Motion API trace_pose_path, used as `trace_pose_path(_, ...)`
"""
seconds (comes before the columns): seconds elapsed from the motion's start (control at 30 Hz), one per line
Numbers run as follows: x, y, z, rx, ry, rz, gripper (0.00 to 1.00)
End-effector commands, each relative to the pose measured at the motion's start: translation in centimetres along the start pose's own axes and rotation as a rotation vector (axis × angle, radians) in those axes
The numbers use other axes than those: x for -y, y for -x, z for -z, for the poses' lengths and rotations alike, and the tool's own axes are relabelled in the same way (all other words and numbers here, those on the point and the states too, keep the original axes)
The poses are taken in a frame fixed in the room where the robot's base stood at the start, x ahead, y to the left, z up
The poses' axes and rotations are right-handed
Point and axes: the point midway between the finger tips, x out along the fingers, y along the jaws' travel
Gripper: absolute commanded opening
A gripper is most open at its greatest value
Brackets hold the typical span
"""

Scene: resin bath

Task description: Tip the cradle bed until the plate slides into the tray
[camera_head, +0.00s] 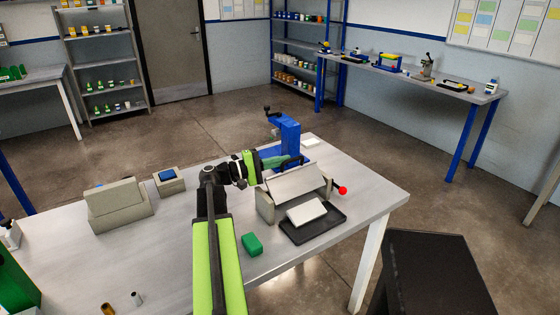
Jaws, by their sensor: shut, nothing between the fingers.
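The grey cradle bed (296,180) is tilted, its face sloping down toward the black tray (323,233) in front of it. A side cheek of the cradle (265,206) stands at its left, and a dark lever with a red knob (342,190) sticks out at its right. The white plate (306,211) is at the tray, below the bed's lower edge. I cannot tell whether its rear edge still touches the bed. My gripper (297,161) is shut and empty, at the bed's upper back edge. Its fingertips are small here, and contact with the bed is unclear.
A blue vise-like stand (288,137) is close behind my gripper. A green block (252,244) lies left of the tray. A grey angled block (118,204) and a box with a blue top (168,181) stand on the left. The table's right end (375,200) is clear.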

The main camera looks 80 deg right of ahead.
Motion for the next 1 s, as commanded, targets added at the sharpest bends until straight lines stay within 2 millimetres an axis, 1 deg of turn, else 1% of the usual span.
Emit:
trace_pose_path(0.17, -0.4, -0.3, -1.6, 0.001, 0.0, 0.001, 0.0)
trace_pose_path(0.47, -0.2, -0.3, -1.4, 0.001, 0.0, 0.002, 0.0)
trace_pose_path(0.57, -0.2, -0.2, -0.8, -0.001, 0.0, 0.002, 0.0)
trace_pose_path(0.67, -0.5, 0.2, 1.0, -0.005, 0.0, 0.0, 0.0)
trace_pose_path(0.73, -0.7, 0.6, 2.8, -0.01, 0.0, -0.002, 0.0)
trace_pose_path(0.77, -0.8, 1.4, 2.8, -0.013, -0.001, -0.003, 0.0)
trace_pose_path(0.8, -0.8, 2.8, 2.4, -0.014, -0.001, -0.003, 0.0)
trace_pose_path(0.9, -0.9, 5.6, 2.2, -0.016, -0.001, -0.004, 0.0)
trace_pose_path(1.0, -1.0, 7.9, 2.2, -0.016, -0.001, -0.004, 0.0)
